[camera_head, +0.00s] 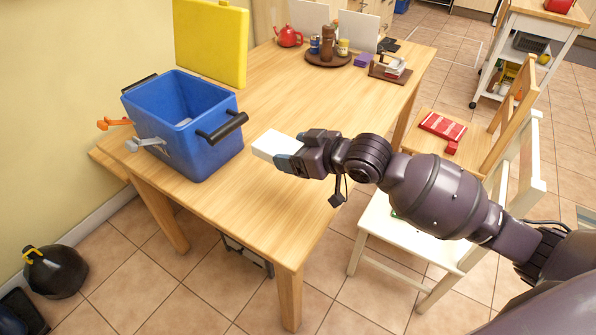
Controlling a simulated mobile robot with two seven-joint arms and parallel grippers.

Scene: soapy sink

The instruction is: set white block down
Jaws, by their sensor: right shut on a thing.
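The white block (273,145) is held in my right gripper (286,158), which is shut on it. The block sticks out to the left of the fingers. It appears over the near part of the wooden table (290,95), to the right of a blue cooler box. I cannot tell whether the block touches the table top or is a little above it. My right arm comes in from the lower right. My left gripper is not in view.
The open blue cooler box (190,125), with black handles, stands at the table's left. Its yellow lid (211,42) stands behind it. A round tray (328,59) with jars and a red teapot (289,36) are at the back. Chairs stand right. The table's middle is clear.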

